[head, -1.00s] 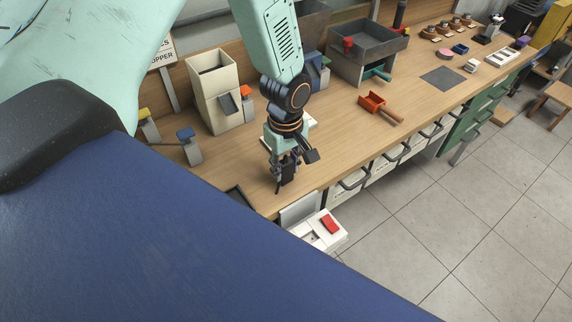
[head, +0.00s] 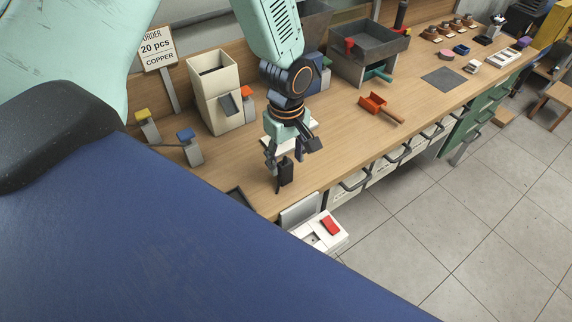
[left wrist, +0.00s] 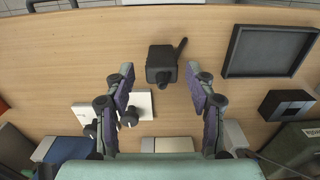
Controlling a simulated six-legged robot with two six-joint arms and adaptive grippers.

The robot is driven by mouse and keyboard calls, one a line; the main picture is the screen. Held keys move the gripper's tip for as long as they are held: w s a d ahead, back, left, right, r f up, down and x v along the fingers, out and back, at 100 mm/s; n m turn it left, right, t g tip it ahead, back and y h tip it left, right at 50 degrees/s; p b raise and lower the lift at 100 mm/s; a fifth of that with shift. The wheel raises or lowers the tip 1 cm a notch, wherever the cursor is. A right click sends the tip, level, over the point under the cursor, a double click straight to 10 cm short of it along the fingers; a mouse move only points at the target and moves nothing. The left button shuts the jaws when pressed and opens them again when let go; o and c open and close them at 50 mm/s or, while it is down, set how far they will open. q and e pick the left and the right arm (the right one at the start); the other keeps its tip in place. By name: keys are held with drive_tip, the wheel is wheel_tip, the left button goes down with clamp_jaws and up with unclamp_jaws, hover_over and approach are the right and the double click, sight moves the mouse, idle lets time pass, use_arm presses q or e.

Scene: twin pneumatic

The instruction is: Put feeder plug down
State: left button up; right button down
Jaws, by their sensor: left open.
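The feeder plug (head: 287,172) looks like a small dark block with a thin dark bar at its side. It stands on the wooden bench near the front edge, and it also shows in the left wrist view (left wrist: 162,66). My left gripper (head: 290,155) is open just above the plug in the head view. In the left wrist view its fingers (left wrist: 160,72) are spread to the left and right of the plug, with clear gaps on both sides. The plug appears to rest on the bench, apart from the fingers. My right gripper is not in view.
A white plate with dark knobs (left wrist: 145,105) and a dark shallow tray (left wrist: 268,52) lie near the plug. A cream hopper (head: 213,88) stands behind at left. An orange scoop (head: 373,104) lies to the right. Bare bench (head: 335,150) lies between.

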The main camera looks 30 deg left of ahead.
sight(285, 163)
use_arm(q)
wheel_tip(285, 163, up, 8)
drive_tip(key=shift+a+r, duration=0.1)
drive_tip(key=shift+r, duration=0.35)
drive_tip(key=shift+s+f, duration=0.15)
